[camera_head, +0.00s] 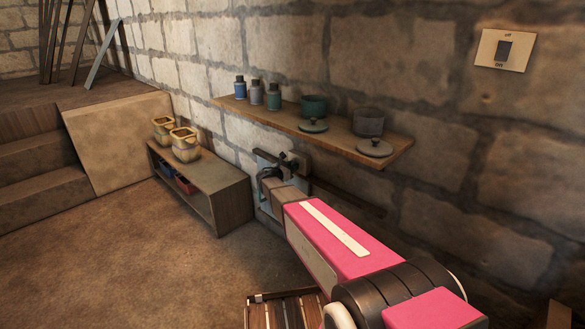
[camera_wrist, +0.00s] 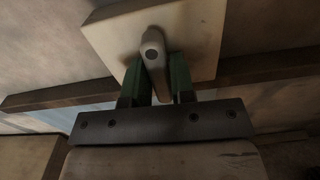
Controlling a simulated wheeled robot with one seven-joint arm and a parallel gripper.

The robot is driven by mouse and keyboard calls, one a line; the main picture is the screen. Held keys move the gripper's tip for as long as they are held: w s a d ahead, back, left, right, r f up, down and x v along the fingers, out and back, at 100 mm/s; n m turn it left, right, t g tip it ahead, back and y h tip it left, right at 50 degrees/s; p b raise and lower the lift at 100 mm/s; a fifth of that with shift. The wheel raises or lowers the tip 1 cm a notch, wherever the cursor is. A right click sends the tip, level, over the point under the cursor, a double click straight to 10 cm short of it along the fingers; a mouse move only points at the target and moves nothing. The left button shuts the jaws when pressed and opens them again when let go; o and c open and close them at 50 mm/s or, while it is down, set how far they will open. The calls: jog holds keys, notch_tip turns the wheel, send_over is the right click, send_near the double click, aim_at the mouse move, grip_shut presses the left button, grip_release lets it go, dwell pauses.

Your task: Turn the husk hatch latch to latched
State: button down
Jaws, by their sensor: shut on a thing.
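In the wrist view, the latch handle (camera_wrist: 152,50) is a grey, rounded lever on a square pale plate (camera_wrist: 202,30). It points down the picture with a slight tilt. My gripper (camera_wrist: 160,82) has its two green fingers on either side of the lever's lower part, shut on it. In the head view, my gripper (camera_head: 276,173) is at the plate (camera_head: 264,160) on the stone wall, below the shelf. My arm hides much of the latch and the hatch there.
A wooden wall shelf (camera_head: 315,133) with bottles and pots runs just above my gripper. A low cabinet (camera_head: 213,186) with two yellow jugs stands to the left. A slatted wooden item (camera_head: 285,311) lies below my arm. A wall switch (camera_head: 505,50) is at upper right. The floor at left is clear.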

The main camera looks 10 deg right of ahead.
jog(key=shift+n, duration=0.3)
jog(key=c, duration=1.1)
grip_release()
jog(key=shift+o, duration=0.2)
jog(key=shift+a, duration=0.1)
jog(key=v, duration=1)
jog(key=shift+s+a, duration=0.25)
jog(key=shift+a, duration=0.05)
